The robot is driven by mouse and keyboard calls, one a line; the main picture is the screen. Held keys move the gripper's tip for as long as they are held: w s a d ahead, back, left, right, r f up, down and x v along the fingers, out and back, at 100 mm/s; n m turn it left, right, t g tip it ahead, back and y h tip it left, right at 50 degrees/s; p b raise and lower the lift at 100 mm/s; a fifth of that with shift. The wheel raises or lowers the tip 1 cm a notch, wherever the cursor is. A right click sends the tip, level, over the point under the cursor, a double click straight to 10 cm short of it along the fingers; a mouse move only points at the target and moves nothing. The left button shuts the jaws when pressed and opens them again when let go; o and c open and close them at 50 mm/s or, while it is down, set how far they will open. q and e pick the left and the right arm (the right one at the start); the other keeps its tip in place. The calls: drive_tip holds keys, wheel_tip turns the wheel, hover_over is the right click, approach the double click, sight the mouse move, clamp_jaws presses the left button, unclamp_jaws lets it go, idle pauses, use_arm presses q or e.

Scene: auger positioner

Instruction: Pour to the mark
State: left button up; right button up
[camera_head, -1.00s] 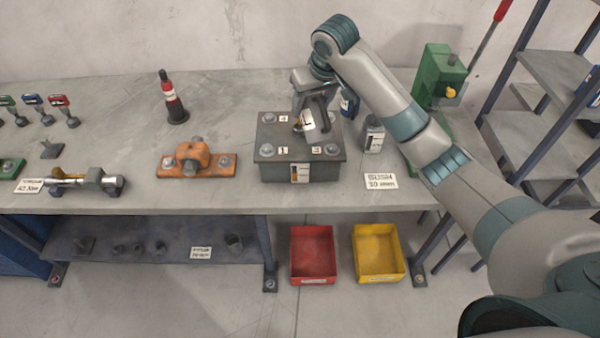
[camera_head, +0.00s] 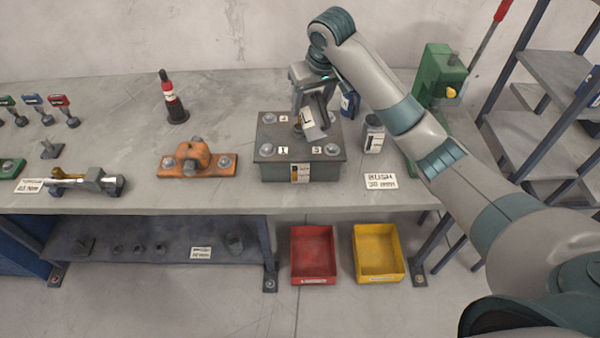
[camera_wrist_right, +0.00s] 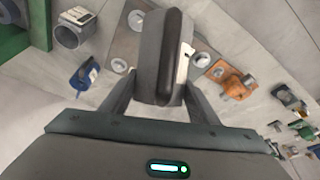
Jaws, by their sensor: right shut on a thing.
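My right gripper (camera_head: 311,104) is shut on a grey bottle with a white label (camera_head: 314,123). The bottle is tilted just above the top of a dark grey box (camera_head: 272,172), its lower end towards the box's middle. The box has bolts and number tags on its top and a pale gauge strip (camera_head: 300,173) on its front. I cannot make out a level on the strip. In the right wrist view the bottle (camera_wrist_right: 171,58) sits between both fingers and hides much of the box top (camera_wrist_right: 127,41). The bottle's mouth and any stream cannot be made out. My left gripper is not in view.
A grey container (camera_head: 373,138) and a blue bottle (camera_head: 349,104) stand right of the box. An orange bracket (camera_head: 197,160) is to the left, a red-black bottle (camera_head: 172,98) behind it. A green machine (camera_head: 437,80) stands at right. Red (camera_head: 313,275) and yellow (camera_head: 379,277) bins are below.

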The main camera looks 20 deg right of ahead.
drive_tip(key=shift+w+r+g, duration=0.2)
drive_tip(key=shift+r+g, duration=0.1)
drive_tip(key=shift+g, duration=0.1)
idle(1.2)
drive_tip(key=shift+f, duration=0.1)
drive_tip(key=shift+s+f+t+b, duration=0.35)
drive_tip(key=shift+f+t+b, duration=0.15)
drive_tip(key=shift+f+t, duration=0.25)
drive_tip(key=shift+s+d+f+t, duration=0.1)
drive_tip(key=shift+s+f+t, duration=0.05)
drive_tip(key=shift+t, duration=0.2)
drive_tip(key=shift+s+t+b, duration=0.1)
drive_tip(key=shift+t+b, duration=0.2)
drive_tip(key=shift+t, duration=0.1)
